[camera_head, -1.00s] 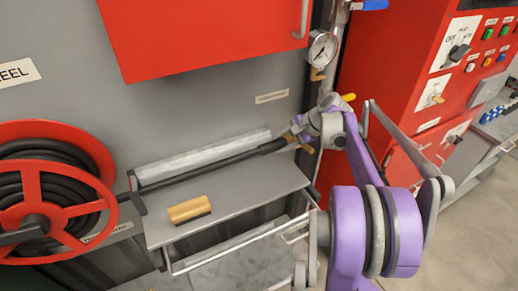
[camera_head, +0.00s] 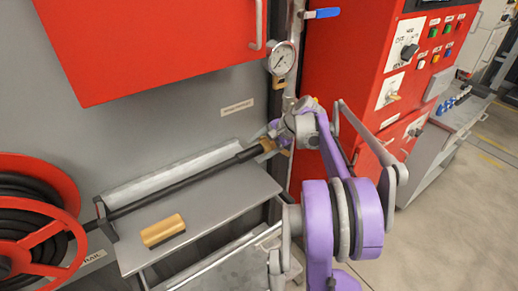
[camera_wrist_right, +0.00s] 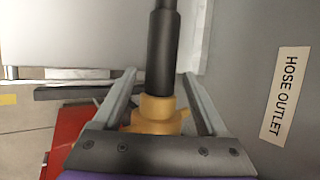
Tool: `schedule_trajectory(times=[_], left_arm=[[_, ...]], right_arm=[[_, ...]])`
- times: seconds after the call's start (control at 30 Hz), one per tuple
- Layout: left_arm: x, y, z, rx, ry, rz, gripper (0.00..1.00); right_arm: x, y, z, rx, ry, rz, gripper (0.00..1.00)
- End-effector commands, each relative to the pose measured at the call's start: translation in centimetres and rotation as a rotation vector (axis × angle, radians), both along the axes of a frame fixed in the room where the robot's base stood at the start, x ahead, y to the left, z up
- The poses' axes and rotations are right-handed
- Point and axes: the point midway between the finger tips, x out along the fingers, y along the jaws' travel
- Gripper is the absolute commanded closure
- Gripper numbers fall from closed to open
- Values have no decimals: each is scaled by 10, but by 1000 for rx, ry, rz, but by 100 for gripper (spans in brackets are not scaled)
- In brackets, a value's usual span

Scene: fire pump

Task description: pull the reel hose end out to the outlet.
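The black hose (camera_head: 190,181) runs from the red hose reel (camera_head: 50,240) on the left, through a small guide bracket (camera_head: 103,217), and stretches right above the grey shelf. Its brass end (camera_head: 267,145) sits in my right gripper (camera_head: 277,140). In the right wrist view, the fingers lie on both sides of the brass coupling (camera_wrist_right: 158,118), and the black hose (camera_wrist_right: 161,55) leads away between them. The gripper is shut on it. A "HOSE OUTLET" label (camera_wrist_right: 284,95) is on the grey panel beside it. I cannot make out the outlet itself. My left gripper is out of view.
A yellow brush-like block (camera_head: 163,230) lies on the grey shelf (camera_head: 225,200). A pressure gauge (camera_head: 282,60) and a blue-handled valve (camera_head: 322,13) are on the vertical pipe. A red control cabinet (camera_head: 365,75) stands right of it. Open floor lies at the far right.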

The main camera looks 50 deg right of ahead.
Motion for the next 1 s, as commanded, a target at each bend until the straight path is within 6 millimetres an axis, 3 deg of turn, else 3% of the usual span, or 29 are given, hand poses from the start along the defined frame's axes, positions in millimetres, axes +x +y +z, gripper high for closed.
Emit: schedule_trajectory(times=[0.27, 0.7, 1.0], left_arm=[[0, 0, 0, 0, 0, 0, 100], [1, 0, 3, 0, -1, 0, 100], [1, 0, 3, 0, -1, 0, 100]], right_arm=[[-4, -1, 6, 1, 0, 0, 25], [-53, -20, 68, 1, 0, -3, 25], [-65, -24, 83, 1, 0, 0, 25]])
